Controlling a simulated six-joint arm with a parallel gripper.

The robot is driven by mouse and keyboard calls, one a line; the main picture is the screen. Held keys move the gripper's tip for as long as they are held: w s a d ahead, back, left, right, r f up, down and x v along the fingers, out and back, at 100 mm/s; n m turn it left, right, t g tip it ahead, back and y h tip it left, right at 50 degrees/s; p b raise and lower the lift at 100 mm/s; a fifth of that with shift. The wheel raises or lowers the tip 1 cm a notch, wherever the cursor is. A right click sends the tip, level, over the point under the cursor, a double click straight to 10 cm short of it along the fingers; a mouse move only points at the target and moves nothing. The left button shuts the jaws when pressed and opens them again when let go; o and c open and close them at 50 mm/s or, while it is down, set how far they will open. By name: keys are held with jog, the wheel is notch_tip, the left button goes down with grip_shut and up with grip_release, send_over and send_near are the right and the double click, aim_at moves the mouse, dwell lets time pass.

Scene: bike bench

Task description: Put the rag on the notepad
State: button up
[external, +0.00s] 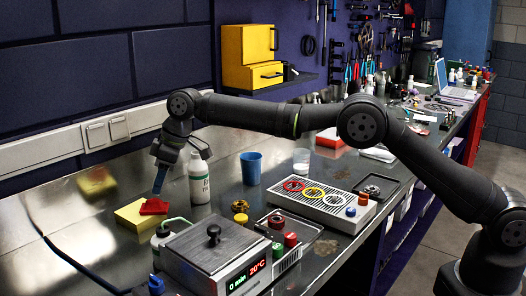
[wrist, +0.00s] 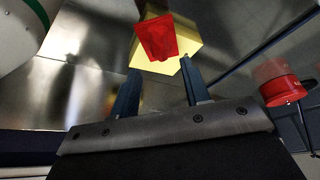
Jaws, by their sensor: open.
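The red rag (external: 153,206) lies on the yellow notepad (external: 132,219) at the left of the metal bench. In the wrist view the rag (wrist: 158,38) covers much of the notepad (wrist: 192,47), and a yellow part shows to its right and below. My gripper (external: 159,188) points down just above the rag in the external view. In the wrist view its two blue fingers (wrist: 157,80) are apart with nothing between them, and the rag is just beyond their tips.
A white bottle (external: 199,180) stands close to the right of my gripper. A metal box with a display (external: 212,250) and a dark-capped bottle (external: 165,236) stand in front. A blue cup (external: 250,168) and a white rack with coloured rings (external: 322,204) are further right.

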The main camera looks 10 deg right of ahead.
aim_at(154, 199)
jog(key=v, duration=0.7)
jog(key=shift+r, duration=0.1)
jog(key=x, duration=1.2)
jog(key=shift+r, duration=1.55)
